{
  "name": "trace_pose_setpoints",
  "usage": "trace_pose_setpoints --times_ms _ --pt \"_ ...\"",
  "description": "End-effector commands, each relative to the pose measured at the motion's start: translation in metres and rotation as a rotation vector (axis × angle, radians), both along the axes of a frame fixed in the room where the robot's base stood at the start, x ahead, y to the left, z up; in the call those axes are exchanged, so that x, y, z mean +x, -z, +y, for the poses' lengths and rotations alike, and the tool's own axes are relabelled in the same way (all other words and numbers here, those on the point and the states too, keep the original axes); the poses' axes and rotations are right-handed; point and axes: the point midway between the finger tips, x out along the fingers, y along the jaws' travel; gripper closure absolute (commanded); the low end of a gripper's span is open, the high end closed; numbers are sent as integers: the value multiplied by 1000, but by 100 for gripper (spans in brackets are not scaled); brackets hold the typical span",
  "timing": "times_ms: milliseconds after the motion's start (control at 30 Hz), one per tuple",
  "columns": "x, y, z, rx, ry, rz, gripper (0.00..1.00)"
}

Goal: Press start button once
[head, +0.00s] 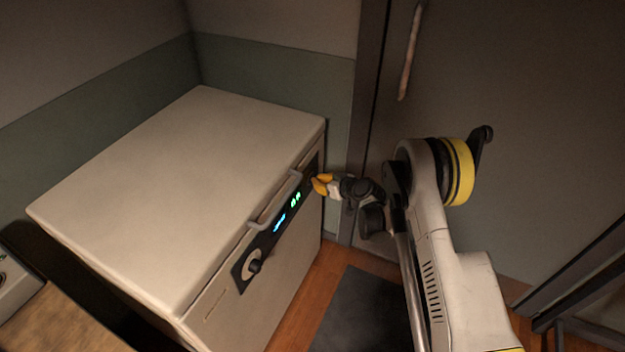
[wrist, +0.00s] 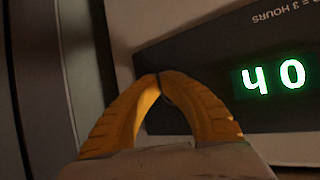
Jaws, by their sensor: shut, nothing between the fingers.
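A white box-shaped appliance (head: 185,165) stands against the wall, with a dark control panel (head: 264,251) on its front. The panel has a round dial (head: 254,266) at its near end and lit blue and green digits. My gripper (head: 318,184) has yellow fingers and is at the far end of the panel. In the wrist view, my gripper (wrist: 158,77) is shut with its tips together over the end of the dark panel (wrist: 205,60). Green digits (wrist: 273,78) read 40, rotated in the picture. The start button is not visible; the fingers may hide it. I cannot tell whether the tips touch the panel.
A grey handle (head: 275,201) runs along the appliance's front edge just above the panel. A door with a long handle (head: 411,50) is behind my arm. A dark mat (head: 362,315) lies on the wood floor. A wooden surface (head: 60,325) is at lower left.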

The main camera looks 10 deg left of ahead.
Motion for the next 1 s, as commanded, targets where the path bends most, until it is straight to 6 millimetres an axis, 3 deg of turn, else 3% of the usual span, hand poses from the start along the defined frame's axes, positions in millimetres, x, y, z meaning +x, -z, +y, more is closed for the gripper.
trace_pose_setpoints --times_ms 1000 --pt "-7 0 -20 0 0 0 100"
